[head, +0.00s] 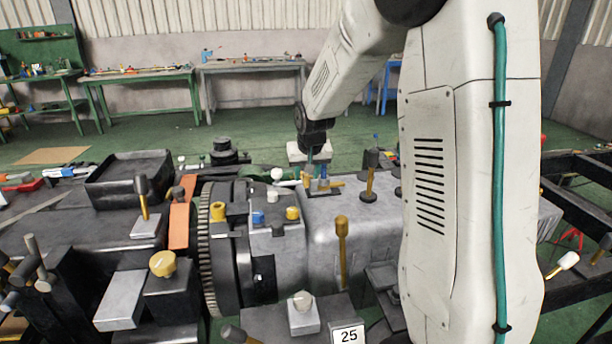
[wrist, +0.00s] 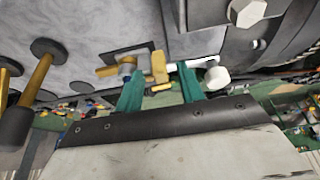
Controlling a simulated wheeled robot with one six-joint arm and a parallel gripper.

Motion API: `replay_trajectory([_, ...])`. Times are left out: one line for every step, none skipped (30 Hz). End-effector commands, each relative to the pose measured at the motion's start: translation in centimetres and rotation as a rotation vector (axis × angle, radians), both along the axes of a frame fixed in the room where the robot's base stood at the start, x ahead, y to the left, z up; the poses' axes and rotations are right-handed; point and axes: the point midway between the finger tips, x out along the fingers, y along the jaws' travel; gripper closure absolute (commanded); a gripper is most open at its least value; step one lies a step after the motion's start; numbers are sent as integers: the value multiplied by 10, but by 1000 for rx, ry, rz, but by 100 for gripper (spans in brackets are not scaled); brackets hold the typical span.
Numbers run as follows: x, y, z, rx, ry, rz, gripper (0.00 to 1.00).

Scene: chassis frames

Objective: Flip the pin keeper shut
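My gripper (wrist: 158,72) has two teal fingers spread apart, with a gap between them, in the wrist view. In the head view my gripper (head: 311,167) points down at the far side of the grey housing, close to the blue and yellow fitting (head: 323,184). Contact cannot be made out.
A toothed ring (head: 206,240) and grey housing (head: 345,235) fill the middle. A white hex knob (wrist: 217,78) is right of the fingers in the wrist view. A black tray (head: 128,180) lies at left.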

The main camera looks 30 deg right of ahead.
Motion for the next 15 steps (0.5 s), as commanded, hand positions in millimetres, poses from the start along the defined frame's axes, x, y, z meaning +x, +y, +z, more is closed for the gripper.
replay_trajectory([-3, 1, 9, 0, -3, 0, 62])
replay_trajectory([-5, 2, 14, -1, -5, 0, 62])
replay_trajectory([-7, 3, 21, -1, -4, 0, 62])
replay_trajectory([-9, 4, 26, -1, -4, 0, 62])
replay_trajectory([-11, 4, 31, -1, -5, 0, 62])
replay_trajectory([-13, 6, 37, -1, -3, 0, 62])
replay_trajectory([-15, 6, 41, -1, -3, 1, 62])
replay_trajectory([-16, 7, 45, -2, -4, 1, 62])
replay_trajectory([-18, 7, 49, -1, -2, 1, 62])
replay_trajectory([-19, 8, 52, -1, -2, 1, 62])
replay_trajectory([-20, 8, 55, -1, -2, 1, 62])
replay_trajectory([-21, 9, 57, -1, -2, 1, 62])
replay_trajectory([-22, 9, 59, -1, -1, 1, 62])
replay_trajectory([-22, 9, 59, -1, -1, 1, 62])
replay_trajectory([-23, 9, 60, 0, 0, 1, 62])
